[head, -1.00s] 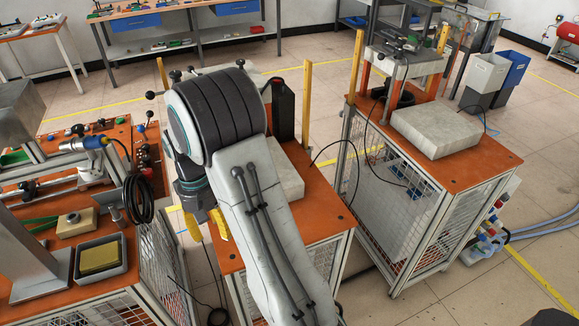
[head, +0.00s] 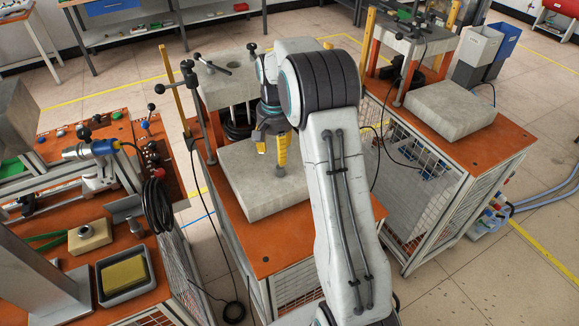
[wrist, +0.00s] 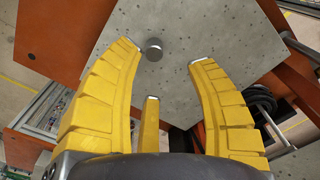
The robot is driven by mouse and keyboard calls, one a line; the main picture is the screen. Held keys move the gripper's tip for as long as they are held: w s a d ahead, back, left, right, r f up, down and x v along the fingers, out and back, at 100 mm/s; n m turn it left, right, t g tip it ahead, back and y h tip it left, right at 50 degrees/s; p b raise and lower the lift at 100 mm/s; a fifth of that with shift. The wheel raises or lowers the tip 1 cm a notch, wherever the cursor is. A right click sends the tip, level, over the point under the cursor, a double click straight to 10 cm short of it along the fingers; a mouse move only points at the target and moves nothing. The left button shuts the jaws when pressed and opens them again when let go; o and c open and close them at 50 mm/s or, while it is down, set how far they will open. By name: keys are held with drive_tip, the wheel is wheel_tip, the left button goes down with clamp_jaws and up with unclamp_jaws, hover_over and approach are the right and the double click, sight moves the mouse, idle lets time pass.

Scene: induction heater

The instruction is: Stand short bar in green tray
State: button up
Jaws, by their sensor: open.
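A short grey bar (wrist: 153,49) shows in the wrist view as a small round end on the pale concrete slab (wrist: 185,25). It seems to stand upright and is near the fingertips, closest to the left one. My gripper (wrist: 160,66) has three yellow fingers spread apart with nothing between them.
The middle orange bench (head: 265,258) has a press frame and posts at its back. A right bench holds another concrete block (head: 450,110). The left bench carries a grey tray (head: 150,290) with a yellow block in it, a coiled black cable (head: 157,205) and several small parts.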

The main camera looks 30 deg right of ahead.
sight(280, 167)
drive_tip(key=shift+d+r+m, duration=0.1)
drive_tip(key=shift+d+m, duration=0.1)
drive_tip(key=shift+m, duration=0.2)
drive_tip(key=shift+s+m, duration=0.2)
drive_tip(key=shift+m, duration=0.7)
drive_tip(key=shift+f, duration=0.25)
drive_tip(key=shift+d+f+p, duration=0.1)
drive_tip(key=shift+f+p, duration=0.65)
drive_tip(key=shift+f, duration=2.65)
drive_tip(key=shift+c, duration=0.2)
clamp_jaws()
